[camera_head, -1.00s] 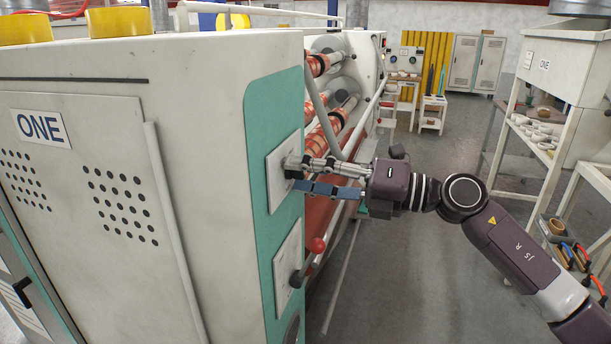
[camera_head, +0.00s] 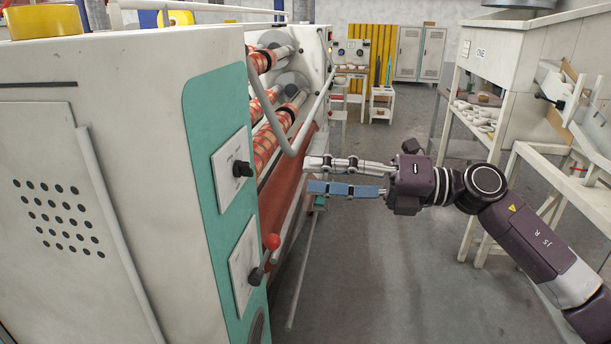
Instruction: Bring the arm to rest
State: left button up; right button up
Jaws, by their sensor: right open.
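My right gripper (camera_head: 308,176) is in the middle of the head view, its two fingers pointing left. It is open and empty, and stands apart from the machine's panel. The tape machine (camera_head: 120,150) fills the left side, with a teal side panel (camera_head: 203,107). A black knob (camera_head: 242,169) on a white plate lies left of my gripper. My left gripper is not in view.
Rolls of patterned tape (camera_head: 273,140) sit on the machine behind the panel. White shelves (camera_head: 476,115) with small items stand at the right, near my right arm. Grey floor (camera_head: 375,270) is clear between machine and shelves. Lockers (camera_head: 420,52) stand at the back.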

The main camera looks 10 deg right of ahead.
jog(key=w+d+f+m+t+h, duration=0.2)
jog(key=w+d+f+m+t, duration=0.25)
jog(key=w+f+m, duration=0.45)
jog(key=w+d+f+m+t+h, duration=0.2)
jog(key=w+d+f+m+t, duration=0.4)
jog(key=f, duration=0.5)
jog(key=s+d+f+m+g+h, duration=0.1)
jog(key=s+d+f+m+h, duration=0.2)
jog(key=f, duration=0.7)
jog(key=s+d+f+m+h, duration=0.1)
jog(key=s+f+m+h, duration=0.3)
jog(key=f, duration=0.6)
jog(key=d+f+m+g+h, duration=0.1)
jog(key=d+f+m+h, duration=0.1)
jog(key=f+m, duration=0.5)
jog(key=s+f+m+g+h, duration=0.2)
jog(key=s+f+g, duration=0.1)
jog(key=s+f, duration=1.1)
jog(key=s+f+m+g+h, duration=0.2)
jog(key=s+f+g, duration=0.1)
jog(key=s+f, duration=1.1)
jog(key=s+a+f+m+g, duration=0.1)
jog(key=s+f, duration=0.5)
jog(key=s, duration=0.8)
jog(key=s+a+f+m+g, duration=0.2)
jog(key=s+f+g, duration=0.4)
jog(key=s, duration=0.9)
jog(key=shift+s+a+f, duration=0.15)
jog(key=shift+a+f, duration=0.15)
jog(key=shift+a, duration=0.2)
